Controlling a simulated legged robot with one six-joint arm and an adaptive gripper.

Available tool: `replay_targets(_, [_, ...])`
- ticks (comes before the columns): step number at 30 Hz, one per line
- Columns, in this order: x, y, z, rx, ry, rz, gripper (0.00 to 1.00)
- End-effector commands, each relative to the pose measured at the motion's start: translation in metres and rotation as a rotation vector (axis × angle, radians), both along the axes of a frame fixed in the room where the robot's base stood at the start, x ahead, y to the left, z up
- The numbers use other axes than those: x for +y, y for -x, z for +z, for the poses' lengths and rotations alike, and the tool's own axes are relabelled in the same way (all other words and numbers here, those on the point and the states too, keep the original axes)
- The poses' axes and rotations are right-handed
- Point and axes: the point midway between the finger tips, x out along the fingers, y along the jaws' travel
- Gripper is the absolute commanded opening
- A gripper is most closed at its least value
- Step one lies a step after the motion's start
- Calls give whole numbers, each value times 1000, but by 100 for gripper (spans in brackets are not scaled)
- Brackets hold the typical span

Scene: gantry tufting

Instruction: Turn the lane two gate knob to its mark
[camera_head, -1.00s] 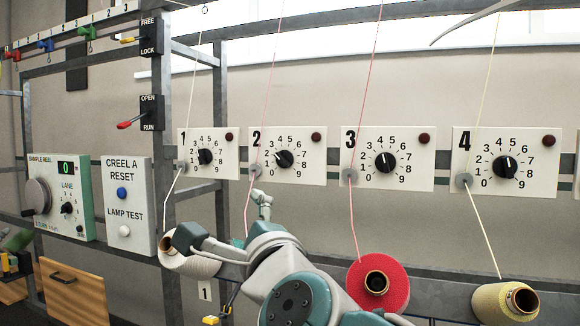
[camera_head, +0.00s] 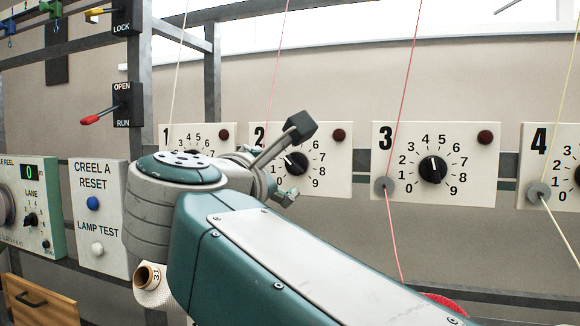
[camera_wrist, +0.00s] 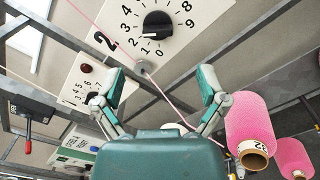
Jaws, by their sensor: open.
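The lane two panel (camera_head: 333,186) is a white plate with a black knob (camera_head: 297,162), digits 0 to 9 around it and a dark red lamp (camera_head: 339,135). The knob's pointer is toward the upper left, near the low digits; its exact digit is unclear, and my arm hides the panel's left part. In the wrist view the knob (camera_wrist: 157,24) shows whole, beyond my fingertips. My gripper (camera_wrist: 163,76) is open and empty, its two fingers apart below the dial and not touching the knob.
The lane three panel (camera_head: 480,188) and lane four panel stand to the right. A pink yarn (camera_wrist: 170,103) runs from the grey guide (camera_wrist: 140,67) between my fingers. Pink cones (camera_wrist: 247,125) lie at the right in the wrist view. The Creel A reset box (camera_head: 98,260) is left.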

Motion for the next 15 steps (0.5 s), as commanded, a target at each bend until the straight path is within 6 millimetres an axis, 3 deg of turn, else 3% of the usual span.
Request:
replay_targets(9, [-17, -55, -1, 1, 6, -3, 91])
replay_targets(15, [-24, -75, -1, 0, 5, 0, 91])
